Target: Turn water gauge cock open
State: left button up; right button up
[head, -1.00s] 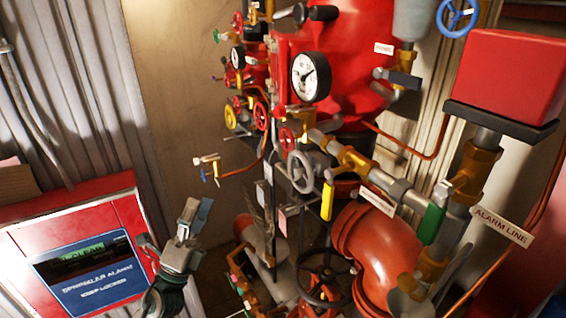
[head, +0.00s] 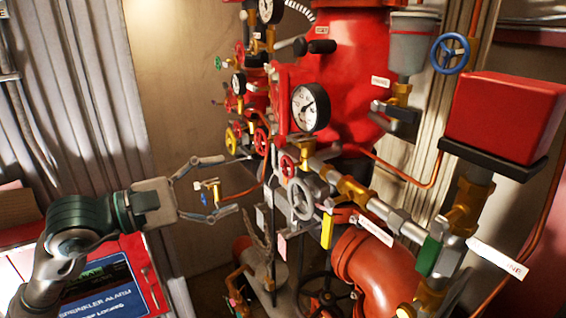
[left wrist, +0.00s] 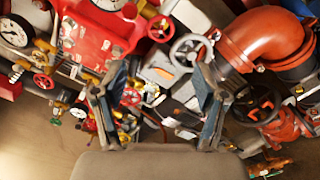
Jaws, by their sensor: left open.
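No label that I can read names the water gauge cock, so I cannot tell for sure which fitting it is. A small brass cock (head: 208,188) with a blue handle shows between the fingers of my left gripper (head: 230,185) in the head view; I cannot tell their depth apart. The gripper is open and empty, left of the red riser. In the left wrist view my left gripper (left wrist: 160,70) has its fingers spread towards the valves, with nothing held between them. My right gripper is not in view.
The riser carries a pressure gauge (head: 310,107), a grey handwheel (head: 301,199), a yellow lever (head: 327,229) and a green lever (head: 430,255). A large red elbow pipe (head: 362,262) stands below. A blue handwheel (head: 450,54) is at upper right. A red alarm cabinet (head: 135,262) is at lower left.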

aim_at(283, 169)
pick_arm(q)
jog(key=p+x, duration=0.3)
jog(key=x, duration=0.8)
jog(key=shift+d+r, duration=0.15)
jog(key=shift+d, duration=0.2)
jog(key=shift+w+d, duration=0.3)
jog(key=shift+d, duration=0.2)
jog(key=shift+a, duration=0.1)
jog(key=c, duration=1.2)
